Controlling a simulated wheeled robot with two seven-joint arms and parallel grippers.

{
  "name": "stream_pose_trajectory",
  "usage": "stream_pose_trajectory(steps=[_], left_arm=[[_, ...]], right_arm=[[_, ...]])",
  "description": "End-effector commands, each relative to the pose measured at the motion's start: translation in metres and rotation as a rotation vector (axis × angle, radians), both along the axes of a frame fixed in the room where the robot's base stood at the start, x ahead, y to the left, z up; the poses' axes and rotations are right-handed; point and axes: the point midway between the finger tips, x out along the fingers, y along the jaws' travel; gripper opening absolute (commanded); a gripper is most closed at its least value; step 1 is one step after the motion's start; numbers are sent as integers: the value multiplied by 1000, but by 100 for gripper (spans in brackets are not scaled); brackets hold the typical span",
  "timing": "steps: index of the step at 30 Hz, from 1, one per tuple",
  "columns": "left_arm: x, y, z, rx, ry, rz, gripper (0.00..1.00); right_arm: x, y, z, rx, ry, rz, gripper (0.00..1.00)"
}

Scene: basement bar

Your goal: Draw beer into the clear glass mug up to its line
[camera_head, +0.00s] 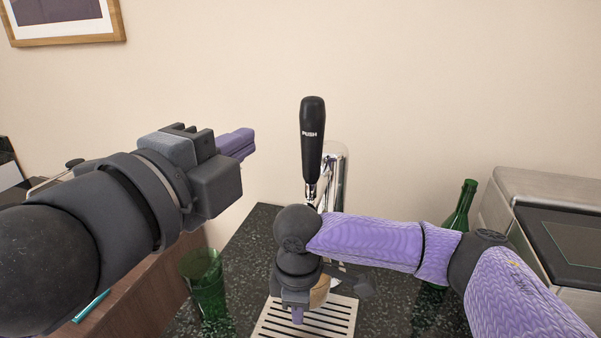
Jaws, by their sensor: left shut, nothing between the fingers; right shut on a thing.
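The beer tap has a black handle (313,135) marked PUSH, upright on a chrome column (335,180). My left gripper (248,140) is shut and empty, in the air to the left of the handle and apart from it. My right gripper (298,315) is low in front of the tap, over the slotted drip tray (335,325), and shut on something. A tan, rounded piece (319,291) shows just behind it, seemingly the glass mug. My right gripper and wrist hide most of it, so its line, its fill level and the spout cannot be seen.
A green glass (205,285) stands on the dark speckled counter (250,240) to the left of the tray. A green bottle (461,207) stands behind my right arm. A metal-topped appliance (550,190) is at the right. The wall behind the tap is bare.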

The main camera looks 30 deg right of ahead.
Motion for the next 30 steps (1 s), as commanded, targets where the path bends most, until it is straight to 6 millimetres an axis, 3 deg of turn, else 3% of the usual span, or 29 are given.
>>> stream_pose_trajectory(steps=[3,6,17,20,30], left_arm=[[-16,17,-21,-1,3,-1,0],[-25,24,-29,-3,3,-2,0],[-25,23,-30,-4,3,-2,0],[-20,14,-29,-4,3,-2,0],[13,-46,-30,-2,3,-2,0]], right_arm=[[0,0,0,0,-1,0,0],[0,0,0,0,-1,0,0],[0,0,1,0,-1,0,0],[0,0,0,0,-1,0,0],[0,0,0,0,-1,0,0]])
